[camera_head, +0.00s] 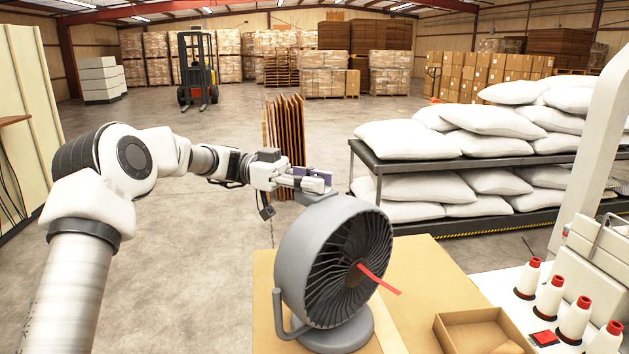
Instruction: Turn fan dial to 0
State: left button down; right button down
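A grey round fan (335,262) stands on the table in front of me, with a red ribbon (380,279) sticking out from its hub to the right. Its dial cannot be made out in this view. My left gripper (322,184) reaches in from the left and is just behind the top of the fan, near its upper rim. Its fingers overlap the fan's top edge in the picture, and I cannot tell whether they touch it or how far apart they are. My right gripper is not in view.
An open cardboard tray (482,331) lies right of the fan. White thread cones with red tops (549,297) stand by a white machine (597,248) at the right. A rack (440,166) of white pillows (405,140) stands behind. Brown boards (286,135) stand behind my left gripper.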

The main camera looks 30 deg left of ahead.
pick_arm(q)
jog(key=c, duration=1)
grip_release()
jog(key=shift+f, duration=0.2)
jog(key=shift+o, duration=0.4)
jog(key=shift+d+r, duration=0.1)
jog(key=shift+d, duration=0.05)
jog(key=a, duration=1.2)
jog(key=shift+s, duration=0.15)
